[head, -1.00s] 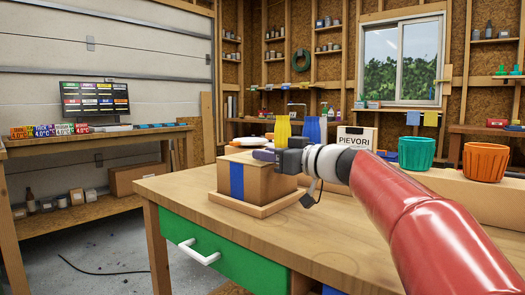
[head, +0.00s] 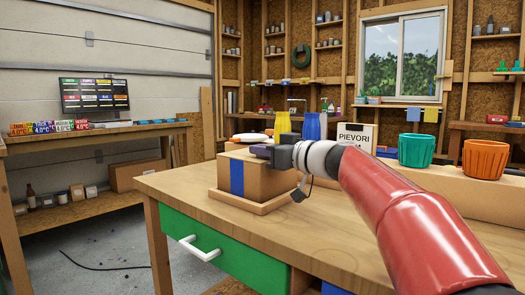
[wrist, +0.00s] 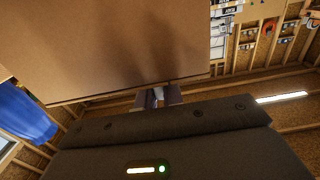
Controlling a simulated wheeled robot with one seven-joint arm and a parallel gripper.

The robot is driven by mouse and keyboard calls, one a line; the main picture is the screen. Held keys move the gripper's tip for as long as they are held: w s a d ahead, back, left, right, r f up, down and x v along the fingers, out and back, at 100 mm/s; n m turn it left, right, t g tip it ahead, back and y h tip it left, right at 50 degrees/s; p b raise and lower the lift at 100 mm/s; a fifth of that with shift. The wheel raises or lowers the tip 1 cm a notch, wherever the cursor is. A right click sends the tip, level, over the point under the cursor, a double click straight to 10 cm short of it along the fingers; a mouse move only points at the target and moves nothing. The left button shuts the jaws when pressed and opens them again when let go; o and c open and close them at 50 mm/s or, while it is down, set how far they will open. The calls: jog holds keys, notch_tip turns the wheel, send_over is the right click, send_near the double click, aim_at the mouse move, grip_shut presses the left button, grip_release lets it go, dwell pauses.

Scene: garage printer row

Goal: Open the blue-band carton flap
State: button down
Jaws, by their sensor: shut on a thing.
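The cardboard carton (head: 267,183) has a blue band (head: 237,178) down its front. It sits on a shallow wooden tray (head: 250,207) on the workbench. My gripper (head: 259,152) reaches in from the right at the carton's top edge. In the wrist view, my gripper (wrist: 158,98) is shut at the edge of a broad cardboard panel, the carton flap (wrist: 120,50), which fills the upper left. The pinched edge is small and mostly hidden between the fingers. My gripper and wrist hide part of the carton's top, so I cannot tell how far the flap is raised.
Behind the carton stand a yellow object (head: 283,122), a blue object (head: 313,127) and a box marked PIEVORI (head: 356,136). A teal pot (head: 416,150) and an orange pot (head: 484,159) stand at right. The bench front left of the carton is clear, above a green drawer (head: 225,250).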

jog(key=shift+r, duration=0.1)
jog(key=shift+w+d+r+m+p, duration=0.15)
jog(key=shift+r+m+p, duration=0.15)
jog(key=shift+r+m, duration=0.2)
jog(key=shift+w+r+m+p, duration=0.1)
jog(key=shift+r+m+p, duration=0.15)
jog(key=shift+r+m, duration=0.2)
jog(key=w+d+r+m+p, duration=0.6)
jog(key=w+m+p, duration=0.1)
jog(key=m, duration=0.5)
jog(key=shift+w+r+p, duration=0.35)
jog(key=shift+r+p, duration=0.05)
jog(key=shift+p, duration=0.5)
jog(key=c, duration=1.5)
grip_release()
jog(key=shift+d, duration=0.1)
jog(key=b+v, duration=0.2)
jog(key=v, duration=0.5)
jog(key=shift+s+d, duration=0.3)
